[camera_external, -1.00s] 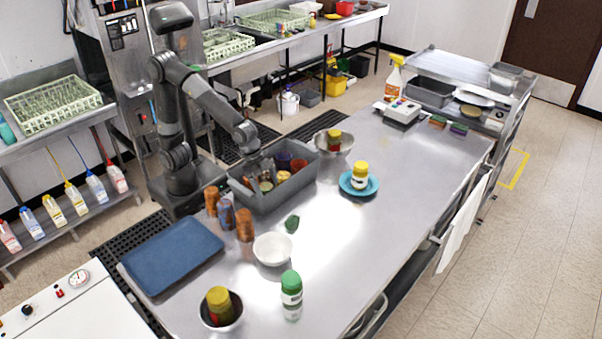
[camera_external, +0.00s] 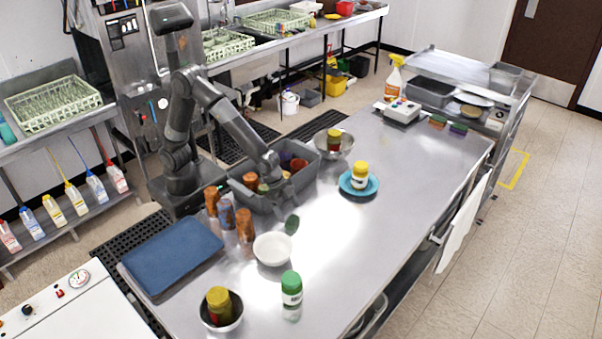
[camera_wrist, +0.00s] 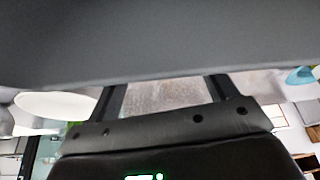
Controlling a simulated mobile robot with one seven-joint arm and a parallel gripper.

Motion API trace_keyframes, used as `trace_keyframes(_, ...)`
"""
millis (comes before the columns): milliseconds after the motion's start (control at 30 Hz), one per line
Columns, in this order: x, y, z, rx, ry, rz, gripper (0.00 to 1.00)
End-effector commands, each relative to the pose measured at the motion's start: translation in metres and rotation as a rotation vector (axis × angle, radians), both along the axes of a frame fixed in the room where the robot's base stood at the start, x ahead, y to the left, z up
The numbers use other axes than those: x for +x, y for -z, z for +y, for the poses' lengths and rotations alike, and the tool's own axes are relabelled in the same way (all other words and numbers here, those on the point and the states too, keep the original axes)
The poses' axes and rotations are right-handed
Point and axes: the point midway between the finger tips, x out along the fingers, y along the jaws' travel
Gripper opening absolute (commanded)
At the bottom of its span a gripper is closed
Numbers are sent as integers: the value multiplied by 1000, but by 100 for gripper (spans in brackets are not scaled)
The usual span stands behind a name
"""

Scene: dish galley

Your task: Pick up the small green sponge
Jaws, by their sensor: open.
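The small green sponge (camera_external: 291,226) lies on the steel table, between the grey tub and the white bowl. In the external view my gripper (camera_external: 284,205) points down just behind and above it, beside the tub's near edge. The jaws partly overlap the sponge's upper edge in that view, so I cannot tell whether they touch it. In the wrist view my gripper (camera_wrist: 163,92) has its two fingers wide apart, with a greyish surface between them. I cannot make out the sponge there.
The grey tub (camera_external: 239,187) holds several cups. The white bowl (camera_external: 273,250) stands close in front of the sponge; it also shows in the wrist view (camera_wrist: 58,108). A blue plate (camera_external: 345,186) is right. The table's middle right is clear.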

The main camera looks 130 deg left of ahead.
Motion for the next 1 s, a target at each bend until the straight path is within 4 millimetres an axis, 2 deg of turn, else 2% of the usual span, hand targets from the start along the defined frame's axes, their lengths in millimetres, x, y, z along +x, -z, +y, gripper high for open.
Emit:
trace_keyframes(33, 4, 8, -1, 0, 1, 3, 78)
trace_keyframes(233, 14, 30, 1, 0, 0, 2, 78)
trace_keyframes(567, 17, 35, 1, 0, 0, 0, 78)
trace_keyframes(1000, 17, 35, 1, 0, 0, 0, 42)
